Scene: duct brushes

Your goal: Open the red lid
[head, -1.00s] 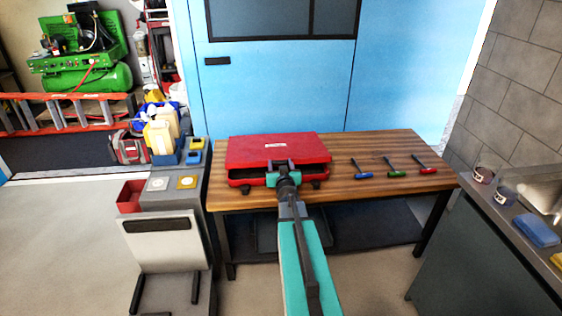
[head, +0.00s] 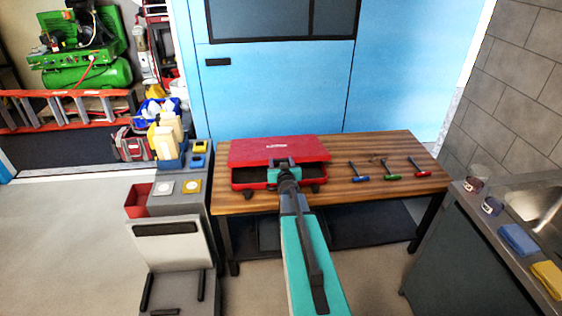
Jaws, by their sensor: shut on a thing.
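The red case (head: 243,185) stands on the wooden table near its left end. Its red lid (head: 262,151) is raised a little at the front, with a dark gap between lid and base. My gripper (head: 281,165) is at the front edge of the lid, near its middle, and is shut on that edge. My wrist and arm hide part of the case front. The inside of the case shows only as a dark strip.
Brushes with blue (head: 362,179), green (head: 391,177) and red (head: 422,174) handles lie on the table (head: 345,196) right of the case. A grey cart (head: 180,210) stands close at the left. A counter with a sink (head: 525,205) is at the right. A blue wall (head: 400,80) is behind the table.

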